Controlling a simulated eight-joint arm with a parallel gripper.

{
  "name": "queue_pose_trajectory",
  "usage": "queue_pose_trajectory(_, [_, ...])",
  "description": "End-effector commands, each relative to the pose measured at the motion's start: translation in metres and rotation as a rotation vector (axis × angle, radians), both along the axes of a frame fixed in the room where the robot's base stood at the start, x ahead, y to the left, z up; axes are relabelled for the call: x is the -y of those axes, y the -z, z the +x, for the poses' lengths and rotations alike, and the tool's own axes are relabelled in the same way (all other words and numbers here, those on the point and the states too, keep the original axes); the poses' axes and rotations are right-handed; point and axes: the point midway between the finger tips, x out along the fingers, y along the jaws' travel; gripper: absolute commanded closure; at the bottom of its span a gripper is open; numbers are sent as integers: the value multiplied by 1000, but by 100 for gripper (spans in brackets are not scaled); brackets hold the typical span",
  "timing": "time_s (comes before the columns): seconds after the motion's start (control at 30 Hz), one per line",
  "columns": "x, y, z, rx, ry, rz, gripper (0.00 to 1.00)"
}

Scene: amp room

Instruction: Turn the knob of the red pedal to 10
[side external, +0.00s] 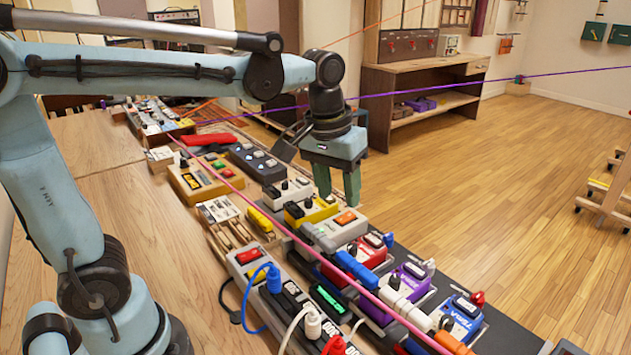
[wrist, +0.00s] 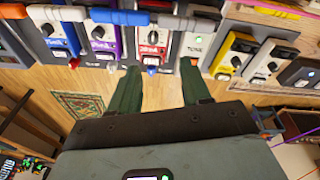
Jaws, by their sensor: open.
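The red pedal (side external: 338,268) stands in the row of pedals in the side external view, partly hidden by its neighbours and a blue cable plug. In the wrist view the red pedal (wrist: 149,60) is at the top middle, with a white face and a dark round knob (wrist: 153,35). The number the knob points to is too small to read. My gripper (side external: 338,198) has two green fingers, apart and empty, pointing down above the far side of the pedal row. In the wrist view my gripper (wrist: 160,78) points towards the red pedal, clear of its knob.
A purple pedal (wrist: 105,42) and a white pedal (wrist: 194,45) flank the red one. A yellow pedal (side external: 310,210) stands nearby in the side external view. Thick plugs and a pink cable (side external: 300,240) cross the row. Wooden floor (side external: 480,200) lies open to the right.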

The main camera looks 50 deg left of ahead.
Motion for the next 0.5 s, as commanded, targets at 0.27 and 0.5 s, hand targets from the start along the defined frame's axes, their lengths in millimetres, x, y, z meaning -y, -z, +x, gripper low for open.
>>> queue_pose_trajectory(0.27, [13, -1, 27, -152, -95, 3, 52])
queue_pose_trajectory(0.5, [15, 6, 30, -175, -111, 5, 52])
